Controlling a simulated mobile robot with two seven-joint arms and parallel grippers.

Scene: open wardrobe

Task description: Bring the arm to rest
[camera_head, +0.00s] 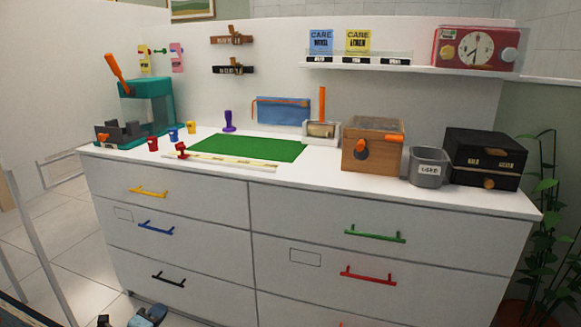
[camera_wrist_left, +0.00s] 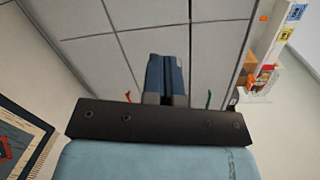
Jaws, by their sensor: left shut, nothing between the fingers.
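My left gripper (camera_head: 148,316) shows low at the bottom edge of the head view, in front of the white drawer cabinet (camera_head: 245,245), partly cut off by the frame. In the left wrist view its two blue-grey fingers (camera_wrist_left: 167,60) are together and hold nothing. The fingers appear clear of the pale cabinet front behind them. My right gripper is in neither view.
The cabinet top carries a green mat (camera_head: 255,148), a wooden box (camera_head: 368,145), a grey bin (camera_head: 428,167), a black box (camera_head: 487,158) and a teal machine (camera_head: 148,105). A plant (camera_head: 540,190) stands at right. Tiled floor (camera_head: 50,235) is open at left.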

